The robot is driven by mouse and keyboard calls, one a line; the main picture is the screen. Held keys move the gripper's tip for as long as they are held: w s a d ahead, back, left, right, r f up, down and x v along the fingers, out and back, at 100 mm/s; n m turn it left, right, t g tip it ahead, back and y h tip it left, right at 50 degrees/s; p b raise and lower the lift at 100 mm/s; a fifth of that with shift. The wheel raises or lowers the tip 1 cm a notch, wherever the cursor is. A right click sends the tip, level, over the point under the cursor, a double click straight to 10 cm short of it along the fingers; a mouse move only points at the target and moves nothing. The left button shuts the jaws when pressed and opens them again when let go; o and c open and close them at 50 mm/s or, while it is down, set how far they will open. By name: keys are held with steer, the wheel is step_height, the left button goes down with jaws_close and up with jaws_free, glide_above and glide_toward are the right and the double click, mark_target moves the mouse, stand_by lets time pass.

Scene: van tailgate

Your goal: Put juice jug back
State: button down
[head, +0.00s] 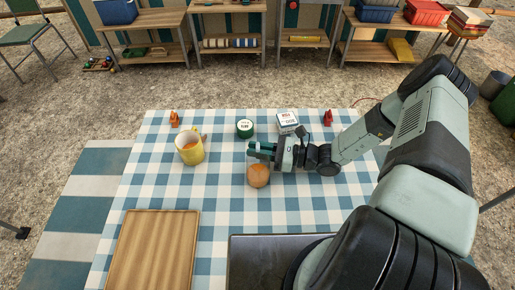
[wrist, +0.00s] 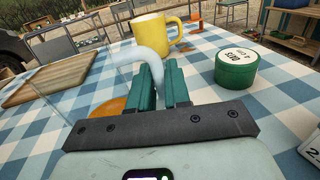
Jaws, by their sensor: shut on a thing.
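The juice jug is clear, with orange juice (head: 258,176) showing in it in the head view, just in front of my gripper (head: 262,151). In the wrist view its pale see-through handle (wrist: 150,35) curves up between my fingers, and orange juice (wrist: 108,108) shows at the left behind them. My gripper (wrist: 160,82) has green fingers and is shut on the jug's handle. The jug's clear walls are hard to make out. I cannot tell whether its base touches the cloth.
A yellow mug (head: 191,150) stands to the left. A green tin (head: 245,129) and a white box (head: 288,121) stand behind my gripper. A wooden tray (head: 150,250) lies front left, a dark panel (head: 270,255) front middle. Small clips (head: 174,119) sit near the back edge. The checked cloth (head: 220,200) is mostly clear.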

steer(key=c, duration=1.1)
jaws_free()
steer(key=shift+f, duration=0.1)
steer(key=shift+d, duration=0.25)
steer(key=d, duration=0.3)
steer(key=s+d, duration=0.1)
steer(key=d, duration=0.3)
steer(key=s+d, duration=0.1)
steer(key=d, duration=0.3)
steer(key=shift+s+d, duration=0.15)
